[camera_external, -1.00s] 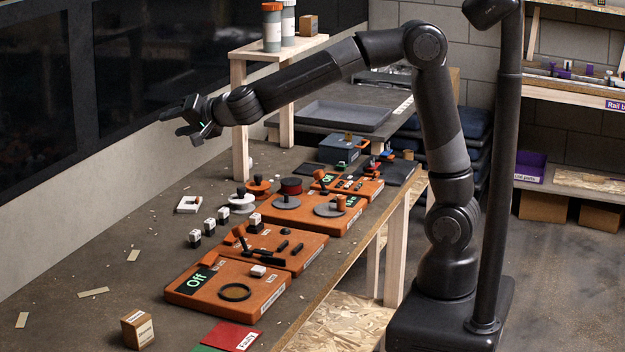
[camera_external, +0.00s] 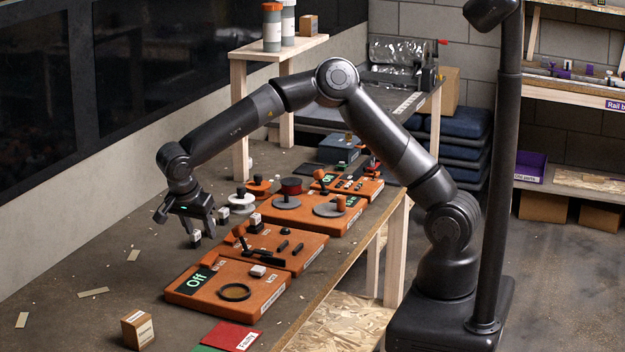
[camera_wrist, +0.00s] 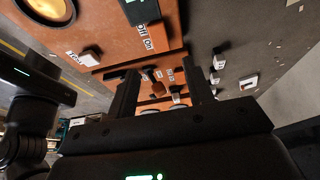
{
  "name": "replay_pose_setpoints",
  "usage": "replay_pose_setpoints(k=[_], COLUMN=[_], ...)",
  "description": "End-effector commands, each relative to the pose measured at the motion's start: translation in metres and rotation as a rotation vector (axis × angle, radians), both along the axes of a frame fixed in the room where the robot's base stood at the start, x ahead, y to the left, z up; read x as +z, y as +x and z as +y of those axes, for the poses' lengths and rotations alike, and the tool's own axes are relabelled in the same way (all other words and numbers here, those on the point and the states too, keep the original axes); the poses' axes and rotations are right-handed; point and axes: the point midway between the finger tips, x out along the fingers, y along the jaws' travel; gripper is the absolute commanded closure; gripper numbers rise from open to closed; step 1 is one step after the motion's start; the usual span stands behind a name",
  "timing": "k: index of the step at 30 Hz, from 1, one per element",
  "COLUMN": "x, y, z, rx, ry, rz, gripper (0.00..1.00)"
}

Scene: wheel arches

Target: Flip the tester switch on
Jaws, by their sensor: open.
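The nearest orange tester panel (camera_external: 222,303) lies on the bench with a dark display (camera_external: 197,280) reading "Off", a black ring (camera_external: 235,292) and a small white-topped block (camera_external: 258,271). In the wrist view, small "Off" and "On" labels (camera_wrist: 145,36) sit beside a dark part on the orange surface. I cannot tell for sure which part is the tester switch. My gripper (camera_external: 188,222) is open and empty, pointing down above the bench left of the panels. Its fingers (camera_wrist: 160,72) frame the orange surface.
More orange panels (camera_external: 314,212) and grey discs lie farther back. A cardboard cube (camera_external: 138,330) and a red card (camera_external: 231,336) lie in front. The bench's left side is mostly clear.

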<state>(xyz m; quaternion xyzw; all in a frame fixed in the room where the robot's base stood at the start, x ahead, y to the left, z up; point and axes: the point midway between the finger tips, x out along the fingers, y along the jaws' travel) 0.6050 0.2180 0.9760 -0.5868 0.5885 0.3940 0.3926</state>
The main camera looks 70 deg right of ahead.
Motion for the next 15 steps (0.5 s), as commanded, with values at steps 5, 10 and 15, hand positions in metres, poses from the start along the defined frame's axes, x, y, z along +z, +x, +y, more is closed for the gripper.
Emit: replay_pose_setpoints(k=[5, 10, 15], x=[-0.033, -0.060, -0.078], y=[0.000, 0.000, 0.000], z=[-0.015, -0.026, -0.033], rx=[0.001, 0.000, 0.001], ry=[-0.003, -0.002, -0.001], rz=[0.001, 0.000, -0.002], gripper=[0.53, 0.53, 0.53])
